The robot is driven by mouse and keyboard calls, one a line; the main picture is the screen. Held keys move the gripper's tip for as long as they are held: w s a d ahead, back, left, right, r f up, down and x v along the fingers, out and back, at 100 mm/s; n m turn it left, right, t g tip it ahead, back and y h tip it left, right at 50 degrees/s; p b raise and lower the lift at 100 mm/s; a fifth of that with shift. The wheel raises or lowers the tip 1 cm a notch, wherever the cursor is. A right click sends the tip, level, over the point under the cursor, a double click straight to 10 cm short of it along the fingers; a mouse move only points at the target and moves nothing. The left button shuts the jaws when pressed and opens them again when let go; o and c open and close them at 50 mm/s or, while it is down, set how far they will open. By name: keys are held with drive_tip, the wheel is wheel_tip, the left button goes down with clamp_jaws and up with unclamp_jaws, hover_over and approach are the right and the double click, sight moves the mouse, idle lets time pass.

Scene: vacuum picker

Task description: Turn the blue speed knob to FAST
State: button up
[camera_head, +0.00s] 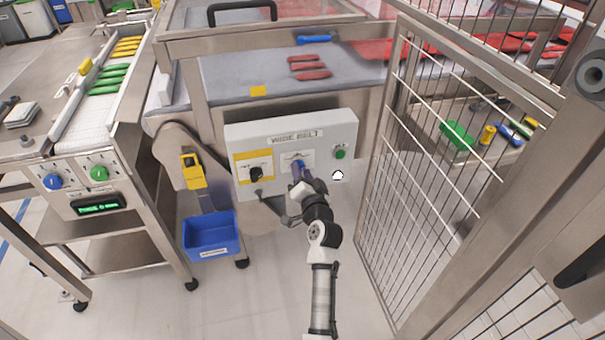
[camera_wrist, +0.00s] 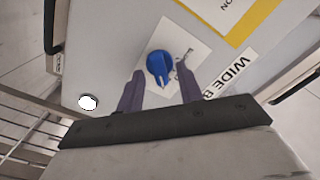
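The blue knob (camera_wrist: 160,66) sits on a white label plate on the grey control panel (camera_head: 238,140) marked WIDE BELT. In the wrist view its pointer is turned toward the lower part of the plate. The plate's lettering is too small or covered to read. My gripper (camera_wrist: 161,72) is open, with its two dark fingers on either side of the knob and a visible gap on each side. In the head view my gripper (camera_head: 299,172) is at the panel front and largely hides this knob.
A black knob (camera_head: 257,174) on a yellow-edged plate is left of my gripper, and a green button (camera_head: 340,153) is right. A wire-mesh gate (camera_head: 425,170) stands close on the right. A blue bin (camera_head: 210,237) is below left. Another blue knob (camera_head: 52,182) is on the left machine.

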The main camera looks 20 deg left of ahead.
drive_tip(key=b+v, duration=0.3)
drive_tip(key=v, duration=1.1)
